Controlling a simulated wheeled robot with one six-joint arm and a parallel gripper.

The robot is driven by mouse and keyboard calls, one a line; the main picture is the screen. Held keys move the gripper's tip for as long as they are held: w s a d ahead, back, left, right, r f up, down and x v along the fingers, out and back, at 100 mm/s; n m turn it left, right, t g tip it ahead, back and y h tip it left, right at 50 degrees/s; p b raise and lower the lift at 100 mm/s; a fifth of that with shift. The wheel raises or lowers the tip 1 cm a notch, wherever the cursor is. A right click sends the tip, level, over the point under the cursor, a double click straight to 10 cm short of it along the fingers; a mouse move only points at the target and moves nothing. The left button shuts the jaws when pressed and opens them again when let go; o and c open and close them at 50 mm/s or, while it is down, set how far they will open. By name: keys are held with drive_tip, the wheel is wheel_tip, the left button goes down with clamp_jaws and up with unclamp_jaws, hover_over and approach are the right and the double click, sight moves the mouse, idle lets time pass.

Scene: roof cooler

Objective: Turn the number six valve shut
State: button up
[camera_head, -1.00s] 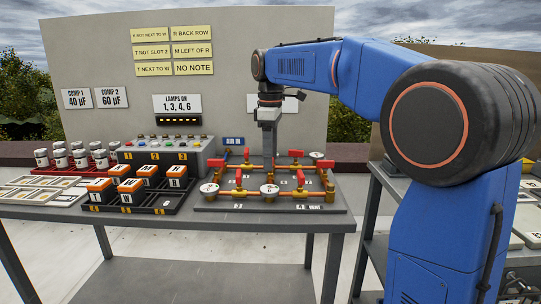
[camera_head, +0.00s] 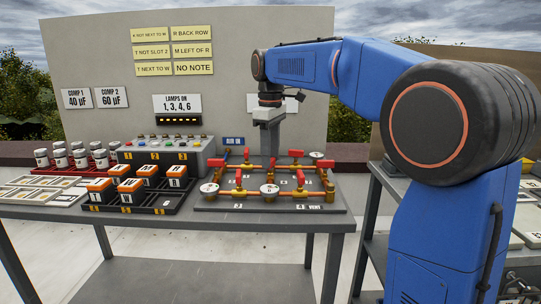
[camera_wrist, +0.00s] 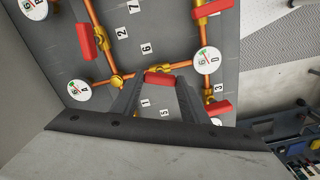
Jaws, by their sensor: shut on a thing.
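The valve board (camera_head: 225,205) carries brass pipes, several red lever handles and white round gauges. In the wrist view my gripper (camera_wrist: 160,88) has its two dark fingers on either side of a red valve handle (camera_wrist: 160,78), which sits on a brass pipe run. A label reading 6 (camera_wrist: 147,48) lies just above that handle, and a label reading 5 (camera_wrist: 164,113) shows between the fingers below it. In the head view my gripper (camera_head: 271,155) points straight down at the back pipe run. The fingers partly hide the valve body.
Other red handles (camera_wrist: 88,42) and gauges (camera_wrist: 205,60) stand close around the fingers. A black tray (camera_head: 165,209) with orange blocks and a switch panel (camera_head: 160,157) stand left of the board. A wall (camera_head: 110,60) with notes rises behind.

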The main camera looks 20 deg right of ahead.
drive_tip(key=m, duration=1.2)
drive_tip(key=shift+m, duration=0.3)
idle(0.4)
drive_tip(key=o, duration=1.1)
drive_tip(key=shift+c, duration=0.2)
drive_tip(key=shift+r, duration=0.15)
wheel_tip(320, 180, up, 17)
